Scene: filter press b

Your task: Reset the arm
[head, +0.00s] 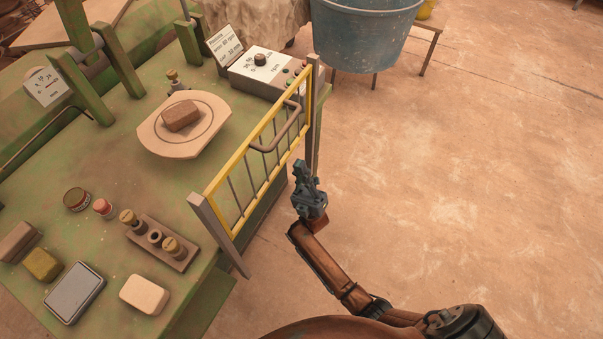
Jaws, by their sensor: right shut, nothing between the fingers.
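My right arm reaches up from the bottom right of the head view. My right gripper (303,178) is shut and empty. In the picture it shows just right of the yellow barred gate (250,157) on the table's right edge. I cannot tell whether it touches the gate. The gate has a brown handle (281,134) and stands between two posts. My left gripper is not in view.
The green table (110,155) holds a round plate with a brown block (181,116), a control box (262,70), a plug rack (161,243) and several small blocks. A blue tub (365,35) stands behind. The floor at right is clear.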

